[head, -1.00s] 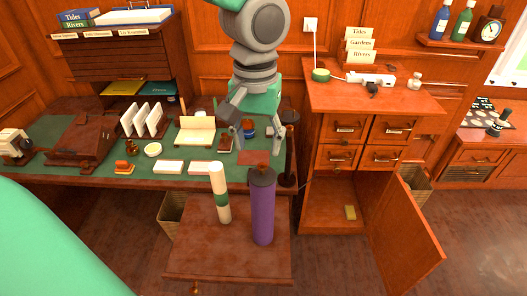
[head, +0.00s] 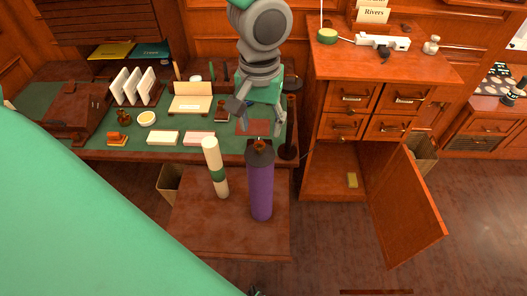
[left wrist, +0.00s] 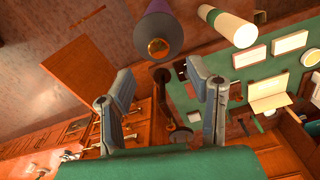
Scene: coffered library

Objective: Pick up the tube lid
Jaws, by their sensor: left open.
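A tall purple tube (head: 261,190) stands upright on the small low table, beside a white and green tube (head: 216,168). The dark tube lid (head: 259,157) with a copper knob sits on top of the purple tube. The lid also shows end-on in the left wrist view (left wrist: 157,28), its round knob facing the camera just beyond the fingertips. My left gripper (head: 260,127) is open and empty, near the lid and apart from it. In the left wrist view my left gripper (left wrist: 160,70) has its two fingers spread wide. My right gripper is not seen.
The small wooden table (head: 225,238) is otherwise clear. Behind it is a green-topped desk (head: 85,141) with cards, stamps and a dark post (head: 290,125). At right stands a cabinet (head: 430,66) with its lower door (head: 405,208) hanging open.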

